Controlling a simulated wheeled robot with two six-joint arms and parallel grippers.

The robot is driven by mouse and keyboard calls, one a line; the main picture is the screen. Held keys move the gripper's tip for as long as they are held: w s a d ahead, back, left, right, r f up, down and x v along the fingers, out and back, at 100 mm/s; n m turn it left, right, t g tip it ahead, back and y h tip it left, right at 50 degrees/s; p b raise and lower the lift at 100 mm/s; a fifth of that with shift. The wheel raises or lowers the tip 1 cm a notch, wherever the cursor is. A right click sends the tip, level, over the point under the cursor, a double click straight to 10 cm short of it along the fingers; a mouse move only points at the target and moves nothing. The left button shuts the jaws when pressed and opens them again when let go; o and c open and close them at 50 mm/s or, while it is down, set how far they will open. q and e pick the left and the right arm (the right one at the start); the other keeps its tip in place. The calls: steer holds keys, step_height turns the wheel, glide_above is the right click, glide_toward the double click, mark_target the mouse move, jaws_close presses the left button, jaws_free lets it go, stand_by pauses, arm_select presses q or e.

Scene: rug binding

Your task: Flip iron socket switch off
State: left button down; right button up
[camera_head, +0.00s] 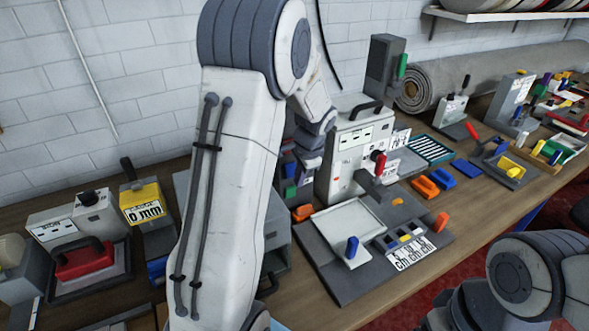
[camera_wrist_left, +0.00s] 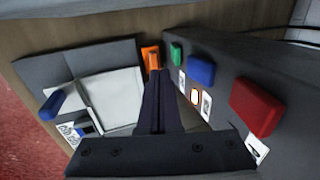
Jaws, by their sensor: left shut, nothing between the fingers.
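A dark grey panel (camera_wrist_left: 225,75) fills the right side of the left wrist view. It carries a green block (camera_wrist_left: 176,54), a blue block (camera_wrist_left: 201,70), a red block (camera_wrist_left: 256,106) and small white labels. I cannot tell which of these, if any, is the iron socket switch. My left gripper (camera_wrist_left: 155,75) is shut and empty beside this panel, its tips near an orange block (camera_wrist_left: 150,58). In the head view my left arm hides most of this area. A red iron-like object (camera_head: 84,262) with a dark handle stands at the left. My right gripper is out of view.
A white machine (camera_head: 352,150) with a red knob stands right of my left arm. In front of it is a grey base with a pale tray (camera_head: 340,225) and a blue peg (camera_head: 352,247). A rolled rug (camera_head: 470,75) lies behind. Many small tools crowd the wooden bench.

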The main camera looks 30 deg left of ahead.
mark_target(290, 170)
arm_select(q)
steer(key=w+a, duration=0.1)
steer(key=a+p, duration=0.1)
steer(key=a, duration=0.1)
steer(key=shift+w+f, duration=0.15)
steer(key=shift+w, duration=0.25)
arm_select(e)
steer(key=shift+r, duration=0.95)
